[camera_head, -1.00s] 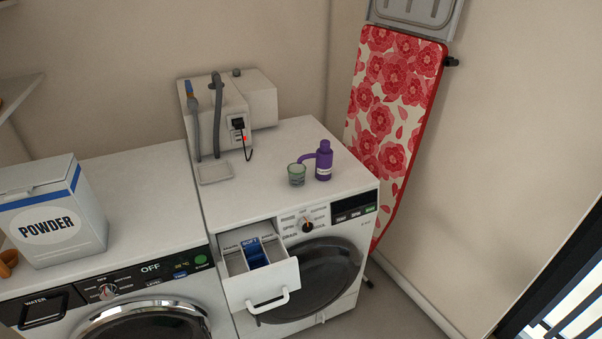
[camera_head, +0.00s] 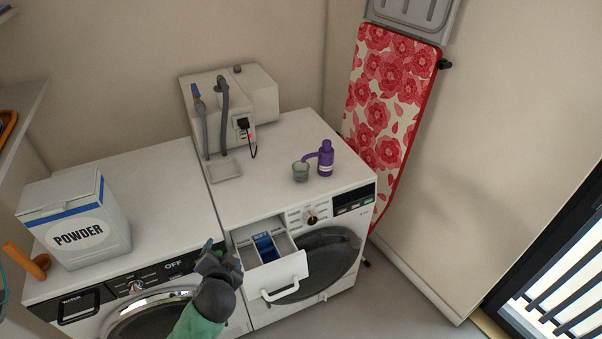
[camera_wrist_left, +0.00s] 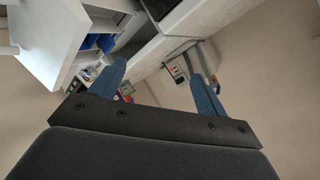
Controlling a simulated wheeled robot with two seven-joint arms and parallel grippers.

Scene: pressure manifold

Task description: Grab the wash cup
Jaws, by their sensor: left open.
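The wash cup (camera_head: 300,173), a small see-through greenish cup, stands upright on top of the right-hand washing machine (camera_head: 262,198). It is just left of a purple bottle (camera_head: 325,160). My left gripper (camera_head: 222,254) is in front of the machines, left of the open drawer, well short of the cup and lower than it. In the left wrist view its two blue fingers (camera_wrist_left: 160,88) are spread with nothing between them held. A small greenish patch (camera_wrist_left: 127,88) by the left finger may be the cup; I cannot tell. My right gripper is not in view.
The detergent drawer (camera_head: 284,275) is pulled out of the right machine beside my left gripper. A powder box (camera_head: 78,236) and an orange object (camera_head: 28,262) are at the left. A grey-hosed white unit (camera_head: 232,105) stands behind. The top around the cup's front is clear.

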